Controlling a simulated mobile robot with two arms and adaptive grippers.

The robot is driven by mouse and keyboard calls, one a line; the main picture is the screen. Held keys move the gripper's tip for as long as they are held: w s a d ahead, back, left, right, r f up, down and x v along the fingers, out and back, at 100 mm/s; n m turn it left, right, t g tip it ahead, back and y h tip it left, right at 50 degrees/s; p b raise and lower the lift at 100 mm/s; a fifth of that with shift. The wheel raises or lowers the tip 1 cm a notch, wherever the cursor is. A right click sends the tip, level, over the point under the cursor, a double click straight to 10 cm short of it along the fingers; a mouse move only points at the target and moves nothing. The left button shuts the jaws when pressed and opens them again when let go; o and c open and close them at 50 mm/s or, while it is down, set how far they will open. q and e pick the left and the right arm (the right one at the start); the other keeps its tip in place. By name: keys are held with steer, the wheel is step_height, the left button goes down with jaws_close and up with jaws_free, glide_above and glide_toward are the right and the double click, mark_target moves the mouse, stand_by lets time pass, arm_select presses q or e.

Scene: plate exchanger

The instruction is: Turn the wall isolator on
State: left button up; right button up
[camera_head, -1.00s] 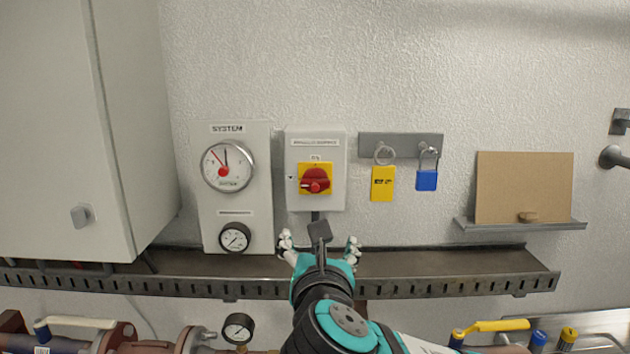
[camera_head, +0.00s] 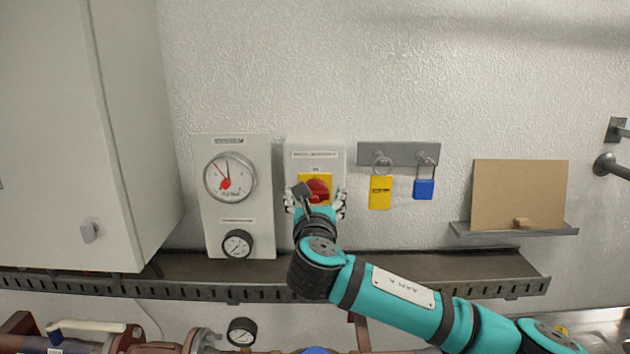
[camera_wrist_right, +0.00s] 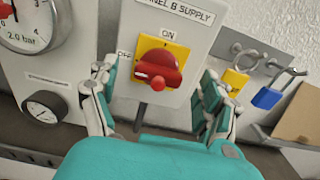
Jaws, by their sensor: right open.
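The wall isolator is a pale box (camera_head: 316,147) with a red rotary knob (camera_head: 320,187) on a yellow plate. In the right wrist view the red knob (camera_wrist_right: 158,68) lies roughly horizontal. ON is printed above it and OFF to its left. My right gripper (camera_head: 315,202) is open in front of the lower part of the box. In the head view the gripper hides the knob's lower part. My left gripper is not in view.
A gauge panel (camera_head: 210,220) is close on the left. A yellow tag (camera_head: 380,192) and a blue padlock (camera_head: 424,190) hang from a grey rail on the right. A cable tray (camera_head: 420,266) runs below. A cabinet (camera_head: 60,130) stands at far left.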

steer(key=shift+w+p, duration=0.45)
steer(key=shift+w, duration=1.3)
steer(key=c, duration=1.2)
